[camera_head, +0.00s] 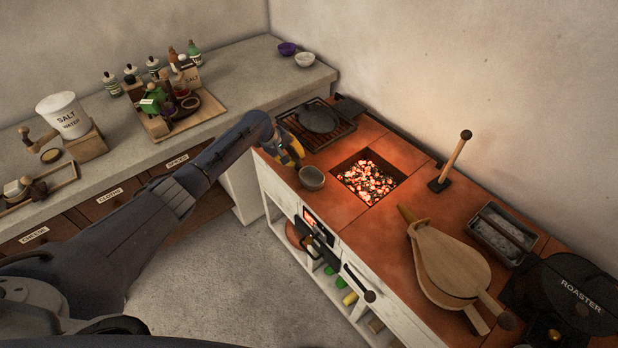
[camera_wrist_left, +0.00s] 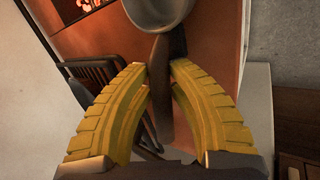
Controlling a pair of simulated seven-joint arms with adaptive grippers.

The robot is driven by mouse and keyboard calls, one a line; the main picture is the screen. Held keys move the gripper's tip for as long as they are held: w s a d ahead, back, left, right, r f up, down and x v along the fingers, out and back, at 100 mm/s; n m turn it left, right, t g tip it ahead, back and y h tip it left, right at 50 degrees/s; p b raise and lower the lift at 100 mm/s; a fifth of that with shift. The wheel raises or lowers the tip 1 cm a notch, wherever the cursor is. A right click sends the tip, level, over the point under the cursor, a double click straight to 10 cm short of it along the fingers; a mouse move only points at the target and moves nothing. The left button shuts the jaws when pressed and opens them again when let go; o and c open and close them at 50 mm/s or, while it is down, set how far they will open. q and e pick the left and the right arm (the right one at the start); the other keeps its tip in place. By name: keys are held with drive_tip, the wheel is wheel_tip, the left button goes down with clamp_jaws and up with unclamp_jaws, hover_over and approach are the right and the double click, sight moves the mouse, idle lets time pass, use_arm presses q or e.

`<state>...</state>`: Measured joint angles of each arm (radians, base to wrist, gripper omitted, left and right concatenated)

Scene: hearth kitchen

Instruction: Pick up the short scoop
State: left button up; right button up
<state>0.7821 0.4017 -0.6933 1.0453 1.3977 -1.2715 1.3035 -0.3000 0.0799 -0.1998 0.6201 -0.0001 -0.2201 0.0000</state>
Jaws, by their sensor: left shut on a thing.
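The short scoop shows as a grey rounded bowl (camera_head: 312,178) over the near-left edge of the terracotta hearth top, left of the coals. In the left wrist view the scoop's bowl (camera_wrist_left: 158,12) is at the top, with its brown handle (camera_wrist_left: 159,88) running down from it. My left gripper (camera_head: 294,157) reaches in from the left. Its yellow fingers (camera_wrist_left: 162,70) are shut on the scoop's handle. The arm and fingers hide most of the handle in the head view. Whether the scoop touches the hearth top is not clear. My right gripper is in neither view.
Glowing coals (camera_head: 366,180) lie in a pit right of the scoop. A grill rack (camera_head: 345,128) with a dark pan (camera_head: 318,117) is behind it. Bellows (camera_head: 448,264), an ash tray (camera_head: 502,233) and a roaster (camera_head: 572,290) are at right. A wooden tray (camera_head: 158,128) with bottles stands on the left counter.

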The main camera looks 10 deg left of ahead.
sight(294, 153)
use_arm(q)
clamp_jaws()
wheel_tip(294, 153, up, 20)
idle(0.8)
idle(0.5)
